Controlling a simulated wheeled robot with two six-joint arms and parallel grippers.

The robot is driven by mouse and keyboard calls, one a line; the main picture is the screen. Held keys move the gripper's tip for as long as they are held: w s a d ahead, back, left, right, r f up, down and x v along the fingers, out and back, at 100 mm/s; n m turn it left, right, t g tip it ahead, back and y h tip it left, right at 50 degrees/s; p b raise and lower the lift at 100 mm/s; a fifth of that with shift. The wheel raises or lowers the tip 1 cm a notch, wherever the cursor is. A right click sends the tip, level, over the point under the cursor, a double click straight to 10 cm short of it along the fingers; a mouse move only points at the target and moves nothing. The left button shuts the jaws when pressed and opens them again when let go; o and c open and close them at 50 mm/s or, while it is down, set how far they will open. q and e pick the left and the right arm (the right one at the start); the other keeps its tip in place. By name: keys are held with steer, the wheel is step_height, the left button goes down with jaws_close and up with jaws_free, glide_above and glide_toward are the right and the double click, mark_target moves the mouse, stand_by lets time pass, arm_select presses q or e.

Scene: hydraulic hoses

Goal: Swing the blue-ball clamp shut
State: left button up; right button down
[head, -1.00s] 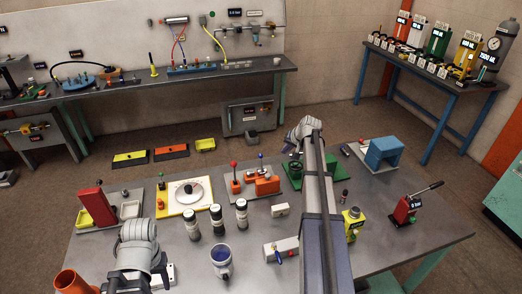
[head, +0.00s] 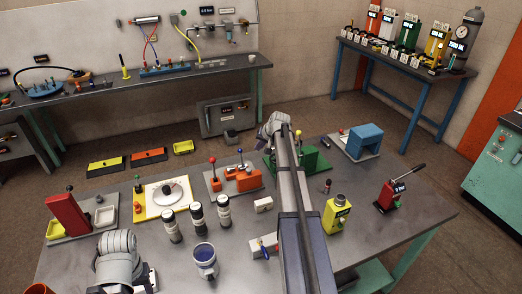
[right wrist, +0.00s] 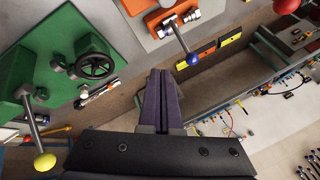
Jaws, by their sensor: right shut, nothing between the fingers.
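The blue-ball clamp is an orange clamp (head: 246,180) on a grey plate near the table's far edge. Its lever stands up, with the blue ball (head: 239,150) on top. In the right wrist view the orange clamp (right wrist: 165,20) is at the top, and its blue ball (right wrist: 193,58) hangs in front of it. My right gripper (right wrist: 161,75) is shut and empty. Its tips are just left of the blue ball in that view, with a visible gap. In the head view my right forearm hides the fingertips. Only part of my left arm shows at the lower left, without its gripper.
A red-ball lever (head: 212,160) stands just left of the clamp. A green clamp (head: 312,155) is to its right; its handwheel (right wrist: 95,65) and yellow ball (right wrist: 45,162) show in the wrist view. Several black-and-white cylinders, including one (head: 197,215), stand nearer me.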

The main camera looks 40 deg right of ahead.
steer(key=w+a+f+b, duration=0.2)
steer(key=w+f, duration=0.1)
steer(key=w, duration=0.2)
steer(key=shift+a+f, duration=0.2)
steer(key=shift+a, duration=0.2)
